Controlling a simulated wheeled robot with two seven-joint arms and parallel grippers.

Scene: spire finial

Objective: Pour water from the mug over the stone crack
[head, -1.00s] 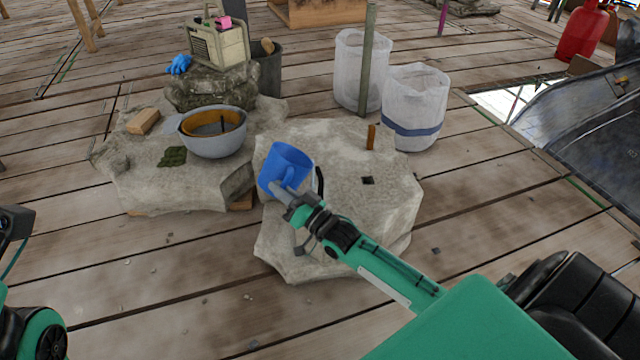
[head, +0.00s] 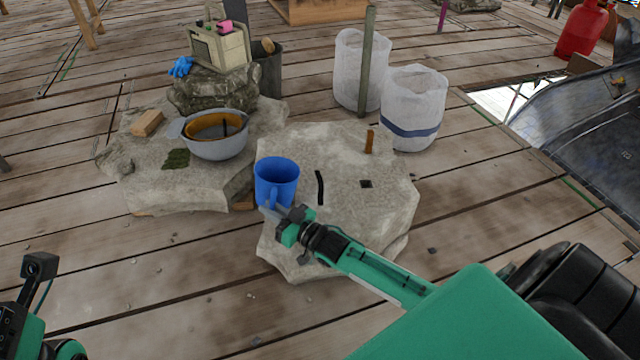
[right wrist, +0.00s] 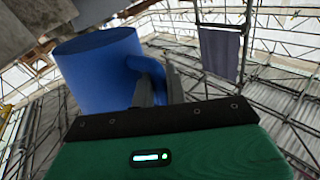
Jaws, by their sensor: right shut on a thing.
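The blue mug (head: 276,178) is near the left edge of the pale stone block, close to upright, with its open mouth facing up. My right gripper (head: 270,208) is shut on its handle. The mug also shows in the right wrist view (right wrist: 100,72), with the gripper fingers (right wrist: 150,88) at the handle. I cannot see whether water is in the mug. Part of my left arm shows at the lower left, but its fingertips cannot be made out.
White sacks (head: 414,105) stand behind. A small brown peg (head: 369,141) and a dark square (head: 366,184) are on the stone block.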

